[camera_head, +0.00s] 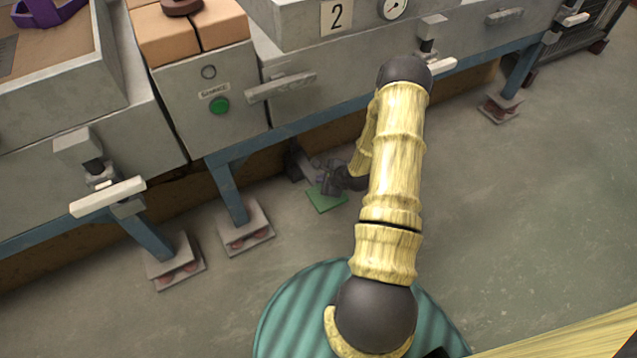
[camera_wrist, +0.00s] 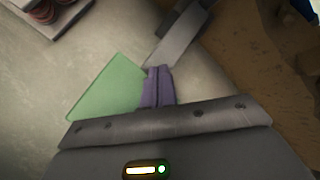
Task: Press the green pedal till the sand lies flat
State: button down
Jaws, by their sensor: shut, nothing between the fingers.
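The green pedal (camera_head: 326,199) is a flat green plate low by the floor under the bench. In the wrist view the pedal (camera_wrist: 106,92) fills the left of centre, with a grey bar (camera_wrist: 182,38) beyond it. My gripper (camera_head: 334,178) reaches down at the pedal's far edge. In the wrist view its fingers (camera_wrist: 158,84) are together and empty, beside the pedal's right edge; I cannot tell whether they touch it. A brown, sand-like surface (camera_head: 72,48) lies in the grey box at upper left, with a purple shape (camera_head: 45,10) on it.
The metal bench stands on blue legs (camera_head: 229,190) with footplates (camera_head: 246,228) near the pedal. White-tipped handles (camera_head: 108,196) stick out from the bench front.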

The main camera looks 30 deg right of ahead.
jog(key=shift+s+f+b, duration=0.15)
jog(key=shift+f+b, duration=0.5)
jog(key=shift+f, duration=0.9)
dwell(1.6)
jog(key=shift+s+f+b, duration=0.25)
jog(key=shift+f+b, duration=0.05)
jog(key=shift+f, duration=0.55)
dwell(0.9)
jog(key=shift+r, duration=0.1)
jog(key=shift+r+p, duration=2.3)
jog(key=shift+p, duration=0.05)
jog(key=shift+w+r+p, duration=0.3)
jog(key=shift+r+p, duration=0.1)
jog(key=shift+r, duration=0.15)
jog(key=shift+w+r+p, duration=0.2)
jog(key=shift+r+p, duration=2.25)
jog(key=shift+r, duration=0.1)
